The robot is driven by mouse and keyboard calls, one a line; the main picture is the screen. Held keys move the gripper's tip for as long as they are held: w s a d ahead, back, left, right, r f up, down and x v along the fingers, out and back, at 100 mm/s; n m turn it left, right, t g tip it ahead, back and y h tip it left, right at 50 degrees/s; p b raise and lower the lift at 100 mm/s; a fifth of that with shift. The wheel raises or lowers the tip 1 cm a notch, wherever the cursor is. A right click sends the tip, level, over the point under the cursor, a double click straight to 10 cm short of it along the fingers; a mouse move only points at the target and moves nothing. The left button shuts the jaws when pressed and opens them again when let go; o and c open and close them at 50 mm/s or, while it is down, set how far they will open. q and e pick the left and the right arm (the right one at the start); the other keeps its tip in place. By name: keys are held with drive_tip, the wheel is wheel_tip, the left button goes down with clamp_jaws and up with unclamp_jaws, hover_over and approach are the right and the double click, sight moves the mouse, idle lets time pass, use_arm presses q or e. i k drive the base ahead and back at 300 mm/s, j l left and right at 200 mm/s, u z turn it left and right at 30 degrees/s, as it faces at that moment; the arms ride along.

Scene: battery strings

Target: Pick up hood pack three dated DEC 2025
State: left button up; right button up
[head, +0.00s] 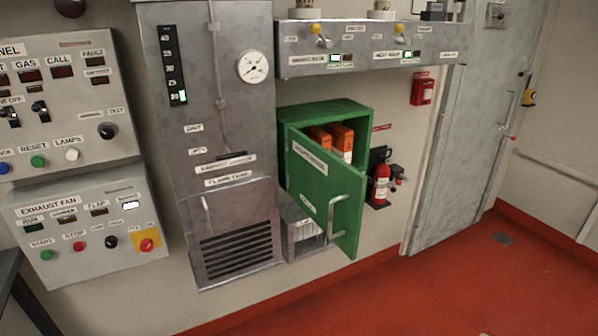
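A green wall cabinet (325,112) hangs in the middle of the head view, and its green door (325,190) stands partly open. Inside, two orange packs show above the door: a left pack (319,138) and a right pack (342,138). The right pack has a pale label low on its front. The door hides their lower parts and any others behind it. The dates and names on them are too small to read, so I cannot tell which is pack three. Neither of my grippers is in view.
The open door juts out into the room. A red fire extinguisher (381,183) hangs right of the cabinet. A grey metal unit (225,180) and control panels (85,235) stand left. A metal shelf panel (370,48) is above. The red floor (450,275) at right is clear.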

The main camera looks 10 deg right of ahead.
sight(342, 140)
drive_tip(key=i+l+u, duration=0.1)
drive_tip(key=l, duration=0.3)
drive_tip(key=i+l, duration=0.25)
drive_tip(key=l, duration=0.15)
drive_tip(key=i+l+u, duration=0.15)
drive_tip(key=l, duration=0.25)
drive_tip(key=i+l, duration=0.2)
drive_tip(key=l, duration=0.2)
drive_tip(key=i+l+u, duration=0.15)
drive_tip(key=l, duration=0.3)
drive_tip(key=i+l, duration=0.1)
drive_tip(key=l, duration=0.3)
drive_tip(key=i+l+u, duration=0.15)
drive_tip(key=l, duration=0.3)
